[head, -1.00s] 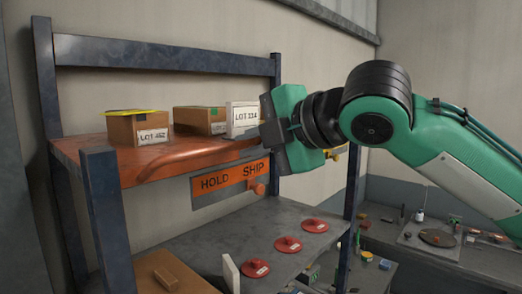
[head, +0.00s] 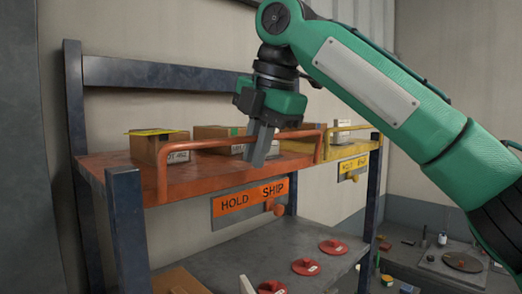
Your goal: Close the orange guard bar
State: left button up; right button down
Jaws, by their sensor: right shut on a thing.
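The orange guard bar (head: 205,143) stands raised along the front edge of the orange shelf deck (head: 205,180). Its left end bends down to the deck near the left front post, and its right end bends down near the yellow section. My right gripper (head: 259,148) reaches down from above and is shut on the bar, right of its middle. The fingers hide a short piece of the bar. My left gripper is not in view.
Cartons (head: 160,148) stand behind the bar. A HOLD/SHIP sign (head: 240,201) with an orange knob (head: 276,207) hangs below. A yellow guard bar (head: 352,129) is to the right. The lower shelf (head: 245,250) holds several red discs.

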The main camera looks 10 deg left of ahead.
jog(key=shift+w+a+f+g+h, duration=0.2)
jog(key=shift+a+g+h, duration=0.15)
jog(key=shift+g+h, duration=0.25)
jog(key=c, duration=1.8)
grip_release()
jog(key=shift+c, duration=0.2)
jog(key=shift+o, duration=0.4)
jog(key=shift+w+a, duration=0.1)
jog(key=shift+r, duration=0.1)
